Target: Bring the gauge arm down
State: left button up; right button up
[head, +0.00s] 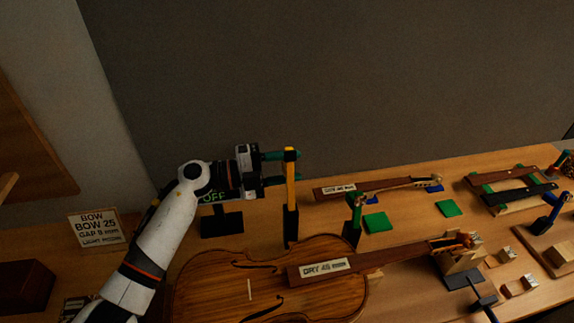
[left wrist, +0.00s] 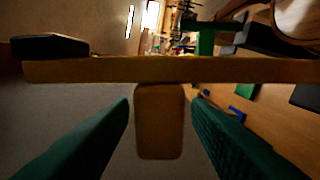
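The gauge arm (head: 291,185) is a yellow bar standing upright on a black post, behind the violin in the head view. In the left wrist view the gauge arm (left wrist: 240,70) crosses the picture, with a yellow block (left wrist: 160,122) sticking out towards the camera. My left gripper (head: 285,167) is at the upper part of the bar. Its green fingers (left wrist: 160,100) are open on either side of the block, with a narrow gap showing on each side. A dark display (head: 218,198) with green letters ending in "OFF" is partly hidden behind my left gripper. My right gripper is not in view.
A violin body (head: 205,285) lies in front of the gauge, with a labelled neck (head: 340,265) over it. A green clamp (head: 355,212) stands just right of the post. A bow sign (head: 97,229) stands at left. Green pads (head: 377,222) and several tools occupy the right side.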

aim_at(291, 184)
pick_arm(q)
grip_shut()
jog(key=shift+s, duration=0.2)
jog(key=s+m, duration=0.1)
jog(key=m+b, duration=0.1)
jog(key=shift+s+d+r+m+b, duration=0.15)
jog(key=shift+s+r+m+b, duration=0.15)
jog(key=shift+s+m, duration=0.1)
jog(key=s+m, duration=0.1)
jog(key=s+m+b, duration=0.1)
jog(key=shift+d+r+m+b, duration=0.2)
jog(key=shift+m+b, duration=0.1)
jog(key=s+m+b, duration=0.2)
jog(key=shift+d+f+m, duration=0.1)
jog(key=shift+d+m, duration=0.1)
jog(key=shift+m, duration=0.2)
jog(key=shift+s+d+f+m+b, duration=0.25)
jog(key=shift+s+f+m+b, duration=0.8)
jog(key=shift+m+b, duration=1.1)
jog(key=shift+s+d+f+m+b, duration=0.2)
jog(key=shift+s+f+m+b, duration=0.8)
jog(key=shift+m+b, duration=1.1)
jog(key=shift+s+d+f+m+b, duration=0.25)
jog(key=shift+s+f+m+b, duration=0.4)
jog(key=shift+s+m+b, duration=1.15)
jog(key=shift+w+b, duration=0.4)
jog(key=shift+b, duration=0.25)
